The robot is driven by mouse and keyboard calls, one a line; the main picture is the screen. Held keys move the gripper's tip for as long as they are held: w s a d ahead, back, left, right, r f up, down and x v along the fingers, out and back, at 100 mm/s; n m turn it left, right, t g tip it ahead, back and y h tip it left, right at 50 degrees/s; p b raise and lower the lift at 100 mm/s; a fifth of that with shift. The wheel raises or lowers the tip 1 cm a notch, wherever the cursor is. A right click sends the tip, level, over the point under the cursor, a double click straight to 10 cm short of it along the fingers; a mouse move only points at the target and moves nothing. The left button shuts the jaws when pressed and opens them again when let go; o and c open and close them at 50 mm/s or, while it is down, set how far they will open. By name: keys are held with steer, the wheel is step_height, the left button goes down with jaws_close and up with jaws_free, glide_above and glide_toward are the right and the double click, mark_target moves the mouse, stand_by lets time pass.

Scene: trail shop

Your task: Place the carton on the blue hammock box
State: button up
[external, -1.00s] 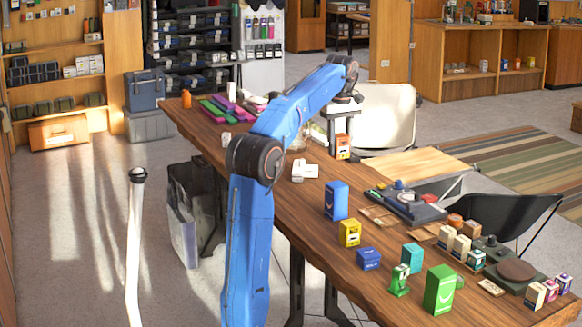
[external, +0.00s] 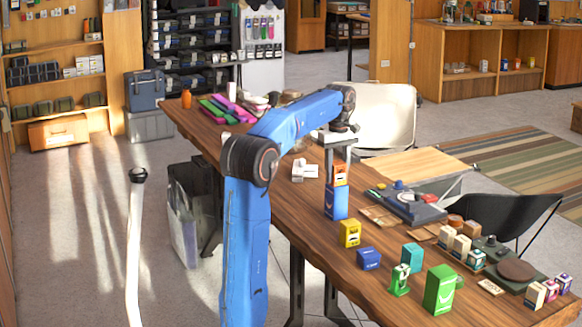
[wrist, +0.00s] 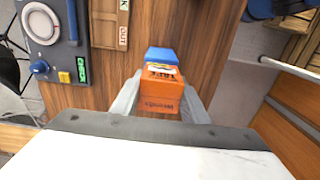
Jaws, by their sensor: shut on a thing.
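An orange carton (external: 340,174) with a white label is held upright in my gripper (external: 339,160). In the wrist view the carton (wrist: 160,96) sits between the two pale fingers of my gripper (wrist: 160,104), which is shut on its sides. A tall blue box (external: 336,204) stands on the wooden table directly below the carton. In the wrist view a strip of the blue box (wrist: 161,54) shows just beyond the carton. I cannot tell whether the carton's underside touches the blue box's top. The blue box's name is too small to read.
A yellow box (external: 350,233), a small dark blue box (external: 368,259) and a green box (external: 439,290) stand nearer on the table. A dark tray with knobs (external: 408,205) lies to the right. White pieces (external: 304,170) lie to the left.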

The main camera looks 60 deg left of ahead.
mark_target(338, 163)
steer(key=shift+f, duration=0.15)
steer(key=o, duration=1.2)
steer(key=shift+o, duration=0.2)
step_height(338, 163, up, 12)
steer(key=shift+r, duration=0.2)
